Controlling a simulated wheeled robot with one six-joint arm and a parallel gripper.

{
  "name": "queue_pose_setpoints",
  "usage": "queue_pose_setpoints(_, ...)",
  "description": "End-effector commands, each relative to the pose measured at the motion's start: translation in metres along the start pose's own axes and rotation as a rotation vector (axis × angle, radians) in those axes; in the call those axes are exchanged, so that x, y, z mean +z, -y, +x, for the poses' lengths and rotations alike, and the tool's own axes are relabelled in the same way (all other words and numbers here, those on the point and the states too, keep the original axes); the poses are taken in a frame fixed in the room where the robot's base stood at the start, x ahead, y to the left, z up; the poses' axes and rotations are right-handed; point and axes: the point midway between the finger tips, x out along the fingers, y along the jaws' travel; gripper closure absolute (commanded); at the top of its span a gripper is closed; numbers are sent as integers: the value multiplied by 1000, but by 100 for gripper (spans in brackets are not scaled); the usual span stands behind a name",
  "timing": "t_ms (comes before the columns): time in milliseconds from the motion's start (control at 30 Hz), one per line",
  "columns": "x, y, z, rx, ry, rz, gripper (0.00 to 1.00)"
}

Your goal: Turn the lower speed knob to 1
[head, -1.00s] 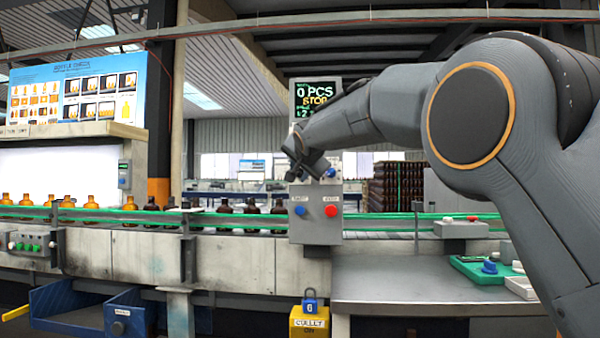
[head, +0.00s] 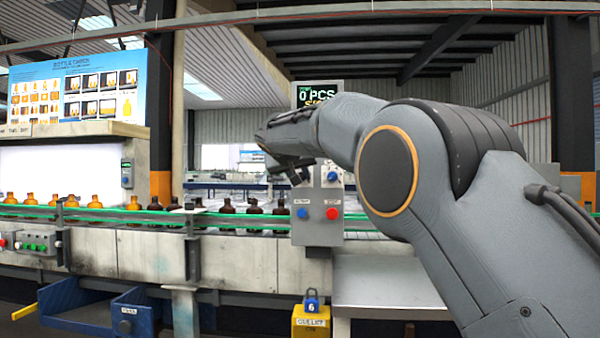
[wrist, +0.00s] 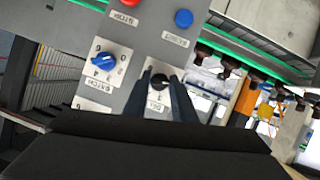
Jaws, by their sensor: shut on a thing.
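A grey control box (head: 317,222) stands at the conveyor. In the wrist view its panel (wrist: 138,45) shows tilted, with a black knob (wrist: 159,80) on a white plate. My gripper (wrist: 160,88) is shut around this black knob, one finger on each side. A blue knob (wrist: 104,62) on a numbered white plate sits beside it, apart from the fingers. I cannot read a speed label or the black knob's exact setting. In the head view my gripper (head: 297,174) is at the box's upper left and hides the black knob; the blue knob (head: 332,177) shows to its right.
A blue button (head: 303,213) and a red button (head: 332,213) are lower on the box. A display (head: 318,93) stands above, partly hidden by my arm. Several amber bottles (head: 95,201) stand on the conveyor with green rails. A yellow padlocked box (head: 311,322) is below.

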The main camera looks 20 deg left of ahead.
Motion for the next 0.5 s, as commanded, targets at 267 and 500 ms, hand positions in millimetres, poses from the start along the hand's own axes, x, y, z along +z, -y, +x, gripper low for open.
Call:
queue_pose_setpoints(267, 3, 3, 1, 81, 6, -199, 99)
queue_pose_setpoints(500, 4, 4, 2, 126, 7, -307, 99)
